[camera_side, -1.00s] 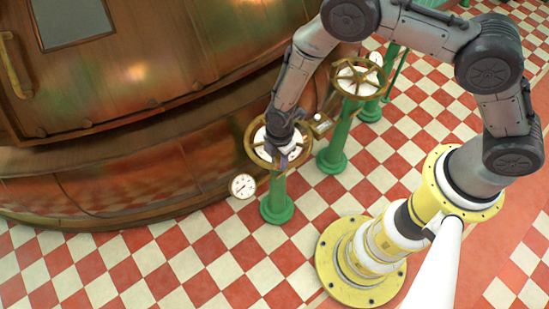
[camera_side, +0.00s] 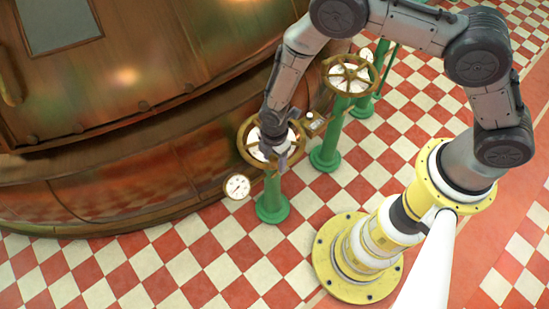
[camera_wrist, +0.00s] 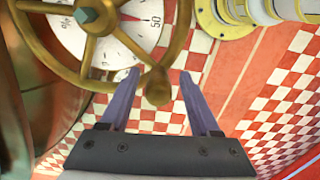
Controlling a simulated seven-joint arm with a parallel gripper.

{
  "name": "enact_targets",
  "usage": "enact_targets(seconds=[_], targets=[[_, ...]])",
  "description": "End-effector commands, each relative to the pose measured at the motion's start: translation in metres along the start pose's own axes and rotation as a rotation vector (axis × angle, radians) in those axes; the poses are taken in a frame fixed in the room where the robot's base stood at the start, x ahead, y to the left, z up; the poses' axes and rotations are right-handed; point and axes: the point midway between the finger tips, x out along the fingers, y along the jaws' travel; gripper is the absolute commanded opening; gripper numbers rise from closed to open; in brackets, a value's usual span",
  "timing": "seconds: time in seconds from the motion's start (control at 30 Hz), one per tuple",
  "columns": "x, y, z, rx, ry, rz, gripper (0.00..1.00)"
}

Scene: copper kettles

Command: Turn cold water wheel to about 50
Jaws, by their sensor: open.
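A brass handwheel (camera_side: 244,149) stands on a green post (camera_side: 272,205) in front of the copper kettle, with my gripper (camera_side: 280,150) over its near side. In the wrist view my gripper (camera_wrist: 159,74) is open. Its two purple-grey fingers stand on either side of the wheel's rounded handle knob (camera_wrist: 157,85), with gaps visible. Under the spokes of the wheel (camera_wrist: 178,35) lies a white dial (camera_wrist: 72,38) with a % sign and the number 50. A red mark on the dial lies near the 50 side. Part of the dial is hidden by the wheel; its label cannot be read.
A second brass handwheel (camera_side: 350,68) on a green post stands behind to the right, with another post beyond. A small round gauge (camera_side: 237,187) sits left of the near post. The copper kettle (camera_side: 120,170) fills the left. Checkered floor (camera_side: 190,265) is free in front.

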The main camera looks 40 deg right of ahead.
Motion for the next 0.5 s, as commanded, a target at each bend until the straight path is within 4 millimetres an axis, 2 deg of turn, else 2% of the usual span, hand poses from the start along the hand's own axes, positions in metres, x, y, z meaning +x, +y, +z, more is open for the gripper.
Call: enact_targets(seconds=[0.13,0.23,0.5], targets=[[-0.007,0.001,-0.001,-0.001,0.001,0.003,0.63],[-0.021,0.002,-0.001,-0.001,0.002,0.005,0.63],[-0.079,0.001,-0.001,0.0,0.002,0.005,0.63]])
